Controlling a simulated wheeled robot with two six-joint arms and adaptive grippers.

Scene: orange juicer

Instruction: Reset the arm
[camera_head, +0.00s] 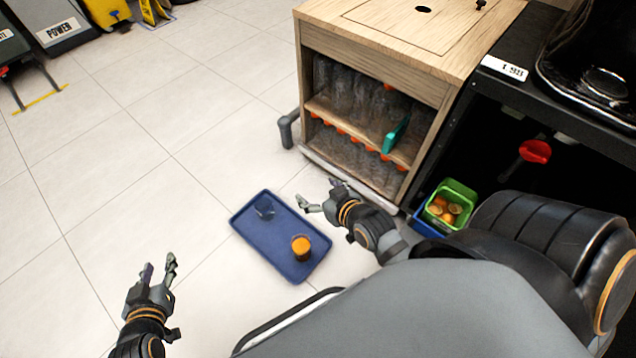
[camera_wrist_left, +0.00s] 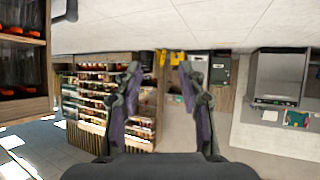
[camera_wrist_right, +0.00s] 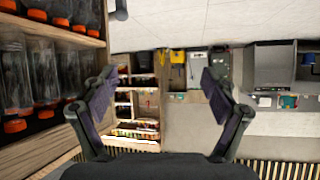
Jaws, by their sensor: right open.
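My left gripper (camera_head: 159,264) is over the bare floor at the lower left of the head view. In the left wrist view its two fingers (camera_wrist_left: 159,75) stand apart with nothing between them. My right gripper (camera_head: 316,193) is near the right edge of the blue tray (camera_head: 268,240) in the head view. In the right wrist view its fingers (camera_wrist_right: 156,80) are spread wide and empty. The tray carries a clear, apparently empty cup (camera_head: 264,208) and a cup of orange juice (camera_head: 301,247). Neither gripper holds anything.
A wooden cabinet (camera_head: 378,45) with shelves of orange-capped bottles (camera_head: 350,92) stands beyond my right gripper. A green basket of oranges (camera_head: 450,203) and a black cart (camera_head: 500,90) are at the right. The tiled floor at the left is largely clear.

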